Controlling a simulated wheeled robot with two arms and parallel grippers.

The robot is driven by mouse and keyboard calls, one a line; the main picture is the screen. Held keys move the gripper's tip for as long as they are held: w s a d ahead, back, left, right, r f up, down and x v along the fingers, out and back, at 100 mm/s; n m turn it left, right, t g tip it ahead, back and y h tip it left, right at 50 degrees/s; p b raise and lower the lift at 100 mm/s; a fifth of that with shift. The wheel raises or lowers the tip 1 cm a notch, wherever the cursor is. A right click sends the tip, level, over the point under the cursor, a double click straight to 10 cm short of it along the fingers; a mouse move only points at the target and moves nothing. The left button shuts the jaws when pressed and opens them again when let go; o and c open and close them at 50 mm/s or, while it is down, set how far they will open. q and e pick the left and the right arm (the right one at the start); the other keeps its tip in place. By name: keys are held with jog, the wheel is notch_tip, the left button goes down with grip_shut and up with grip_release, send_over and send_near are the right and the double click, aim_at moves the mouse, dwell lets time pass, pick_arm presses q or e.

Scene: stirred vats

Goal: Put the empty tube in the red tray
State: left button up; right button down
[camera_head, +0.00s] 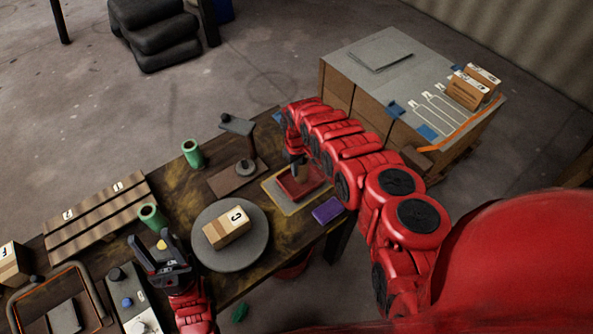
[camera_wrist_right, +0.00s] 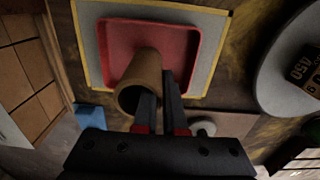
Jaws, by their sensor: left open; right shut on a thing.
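The red tray (camera_head: 291,191) lies on a grey mat with a yellow border near the front right of the wooden table. It also shows in the right wrist view (camera_wrist_right: 185,38). My right gripper (camera_head: 296,160) is over the tray, shut on a tan hollow tube (camera_wrist_right: 142,75). In the right wrist view the tube's open end faces the camera and it looks empty inside. Its far end is over the tray; I cannot tell whether it touches the tray floor. My left gripper (camera_head: 155,240) is open and empty at the table's left part.
Two green cylinders (camera_head: 192,153) (camera_head: 152,215) stand on the table. A round grey plate (camera_head: 231,262) carries a box marked C (camera_head: 227,228). A purple block (camera_head: 327,210) lies right of the tray. A stand (camera_head: 238,165) is behind it. A wooden rack (camera_head: 95,218) lies left.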

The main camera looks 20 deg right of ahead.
jog(key=shift+a+f, duration=0.1)
jog(key=shift+f, duration=0.75)
jog(key=shift+b, duration=0.35)
jog(key=shift+f, duration=0.2)
jog(key=c, duration=1)
grip_release()
jog(key=shift+r, duration=0.1)
